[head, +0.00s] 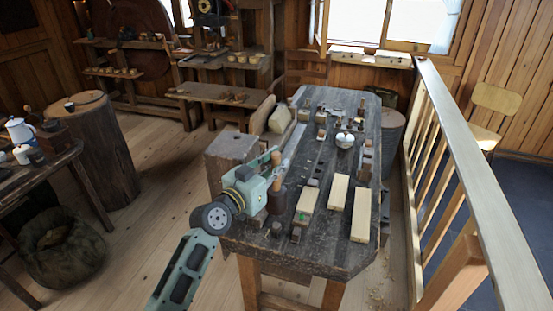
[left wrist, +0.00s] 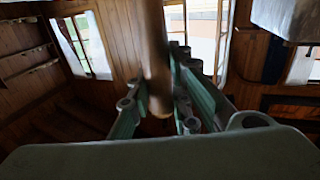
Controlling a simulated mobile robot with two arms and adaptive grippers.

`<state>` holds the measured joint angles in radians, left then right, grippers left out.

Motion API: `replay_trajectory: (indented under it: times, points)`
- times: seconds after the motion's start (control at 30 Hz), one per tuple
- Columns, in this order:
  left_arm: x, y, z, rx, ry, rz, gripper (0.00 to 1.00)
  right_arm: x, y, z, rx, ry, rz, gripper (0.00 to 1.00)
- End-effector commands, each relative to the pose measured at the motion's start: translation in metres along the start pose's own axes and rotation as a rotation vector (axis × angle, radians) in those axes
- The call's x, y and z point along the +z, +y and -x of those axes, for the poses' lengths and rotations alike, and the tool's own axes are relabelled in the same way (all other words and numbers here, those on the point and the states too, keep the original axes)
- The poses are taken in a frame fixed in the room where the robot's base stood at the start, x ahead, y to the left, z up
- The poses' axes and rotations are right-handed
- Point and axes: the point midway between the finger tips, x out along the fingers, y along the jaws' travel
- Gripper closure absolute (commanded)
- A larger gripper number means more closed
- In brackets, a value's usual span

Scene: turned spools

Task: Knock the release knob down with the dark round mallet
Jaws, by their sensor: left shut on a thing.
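My left gripper (head: 272,179) is over the near left part of the workbench, shut on a brown wooden piece. This looks like the mallet, with a round brown body (head: 277,199) low beside the fingers. In the left wrist view a brown rounded shaft (left wrist: 155,60) stands between the green finger links. A small block with a green spot (head: 302,219) is on the bench just right of the gripper; I cannot tell whether this is the release knob. A small dark knob-like piece (head: 276,229) stands near the bench's front edge. My right gripper is not in view.
The dark workbench (head: 335,258) carries pale wooden blocks (head: 337,192) on the right and a bowl with white round things (head: 345,140) farther back. A large wooden block (head: 228,147) is at the left edge. A railing (head: 470,190) runs along the right.

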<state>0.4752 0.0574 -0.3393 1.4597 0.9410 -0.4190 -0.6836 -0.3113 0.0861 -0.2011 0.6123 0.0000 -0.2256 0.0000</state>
Motion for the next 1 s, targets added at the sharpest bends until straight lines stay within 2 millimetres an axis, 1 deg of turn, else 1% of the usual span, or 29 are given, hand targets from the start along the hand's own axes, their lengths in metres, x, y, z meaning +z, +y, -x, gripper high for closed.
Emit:
replay_trajectory:
  times: [0.07,0.17,0.4,0.5,0.7,1.0]
  points:
    - [-0.004,-0.003,-0.004,0.004,0.000,-0.001,1.00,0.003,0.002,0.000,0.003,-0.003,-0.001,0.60]
    - [0.000,-0.003,-0.006,0.006,0.001,0.000,1.00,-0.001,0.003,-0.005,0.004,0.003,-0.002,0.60]
    - [0.026,-0.003,-0.006,0.006,0.001,0.002,1.00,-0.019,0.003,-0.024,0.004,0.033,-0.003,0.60]
    - [0.036,-0.003,-0.006,0.006,0.001,0.000,1.00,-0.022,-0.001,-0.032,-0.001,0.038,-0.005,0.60]
    - [0.050,-0.003,-0.005,0.005,0.003,0.000,1.00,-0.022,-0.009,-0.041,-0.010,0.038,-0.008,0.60]
    - [0.053,-0.003,-0.005,0.005,0.003,-0.001,1.00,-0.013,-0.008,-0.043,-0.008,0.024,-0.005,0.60]
